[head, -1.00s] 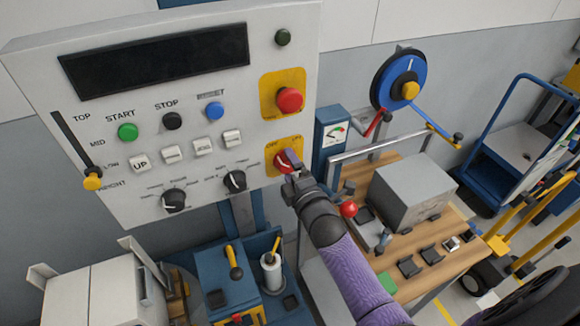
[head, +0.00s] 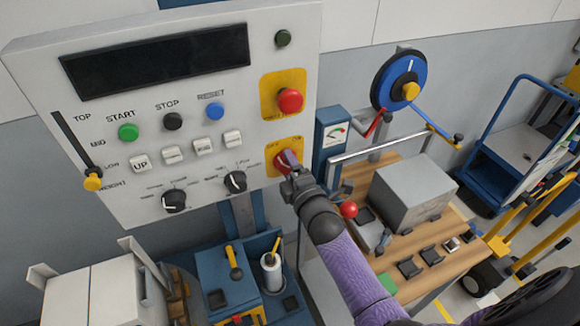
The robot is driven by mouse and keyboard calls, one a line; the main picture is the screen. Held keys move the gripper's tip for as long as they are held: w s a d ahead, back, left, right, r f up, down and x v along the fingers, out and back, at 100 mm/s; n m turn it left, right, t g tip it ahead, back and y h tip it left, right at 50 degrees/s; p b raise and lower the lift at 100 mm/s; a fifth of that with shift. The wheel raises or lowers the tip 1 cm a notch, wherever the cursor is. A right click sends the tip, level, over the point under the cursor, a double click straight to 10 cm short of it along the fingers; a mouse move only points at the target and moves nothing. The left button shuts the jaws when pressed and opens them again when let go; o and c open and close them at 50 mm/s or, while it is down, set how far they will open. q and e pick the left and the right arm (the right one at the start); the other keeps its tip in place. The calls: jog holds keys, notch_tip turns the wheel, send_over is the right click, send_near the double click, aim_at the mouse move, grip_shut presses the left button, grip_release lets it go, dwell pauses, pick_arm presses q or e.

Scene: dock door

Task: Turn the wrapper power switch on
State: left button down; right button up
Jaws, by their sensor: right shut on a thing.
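The wrapper power switch (head: 281,161) is a red rotary knob on a yellow plate marked OFF and ON, low on the right side of the grey control panel (head: 60,45). My right gripper (head: 291,168) is at the knob, shut on it, and hides part of the knob and plate. The exact angle of the knob is hard to tell behind the fingers. The indicator lamp (head: 283,38) at the panel's top right looks dark green, and the display (head: 155,62) is dark. My left gripper is not in view.
A red emergency button (head: 290,100) sits just above the switch. START, STOP and RESET buttons, white keys, two black dials (head: 235,181) and a yellow-tipped height slider (head: 93,182) share the panel. A wooden workbench (head: 440,235) with a grey box stands below right.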

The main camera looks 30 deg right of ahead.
jog(key=m+p, duration=0.2)
jog(key=m, duration=1.5)
jog(key=shift+m, duration=0.5)
dwell(0.4)
jog(key=o, duration=1.2)
jog(key=shift+s, duration=0.1)
